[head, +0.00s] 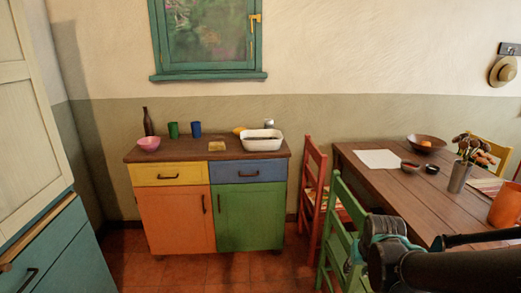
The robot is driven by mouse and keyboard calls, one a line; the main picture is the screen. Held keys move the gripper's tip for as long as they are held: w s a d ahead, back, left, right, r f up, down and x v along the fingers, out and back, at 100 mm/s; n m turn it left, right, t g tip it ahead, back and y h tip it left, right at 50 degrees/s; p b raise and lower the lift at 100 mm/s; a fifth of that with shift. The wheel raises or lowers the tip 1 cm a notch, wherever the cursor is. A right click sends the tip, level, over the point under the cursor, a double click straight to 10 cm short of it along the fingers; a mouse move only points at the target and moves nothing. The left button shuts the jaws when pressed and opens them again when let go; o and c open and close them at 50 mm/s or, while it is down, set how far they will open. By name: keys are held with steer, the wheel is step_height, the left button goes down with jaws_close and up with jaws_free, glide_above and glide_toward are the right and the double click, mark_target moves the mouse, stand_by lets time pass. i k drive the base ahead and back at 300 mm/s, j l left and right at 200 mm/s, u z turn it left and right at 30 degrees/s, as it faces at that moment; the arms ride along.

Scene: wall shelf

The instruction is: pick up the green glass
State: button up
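The green glass (173,130) stands upright on the wooden top of the low cabinet (212,149), towards its back left. A blue glass (196,129) stands just to its right, a small gap apart. A pink bowl (149,144) sits in front and to the left of the green glass, and a dark bottle (148,122) stands behind the bowl. Part of my dark arm shows at the lower right, far from the green glass. My gripper's fingers do not show.
A white dish (260,142), a yellow item (239,130) and a small square piece (217,146) lie on the cabinet's right half. Red (311,180) and green (342,235) chairs flank the table (410,187) at right. Floor (190,270) before the cabinet is clear.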

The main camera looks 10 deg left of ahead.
mark_target(174, 129)
steer(key=i+j+u, duration=0.15)
steer(key=j, duration=0.3)
steer(key=i+j+u, duration=0.15)
steer(key=i+j, duration=0.15)
steer(key=i+j+u, duration=0.2)
steer(key=j, duration=0.25)
steer(key=i, duration=0.05)
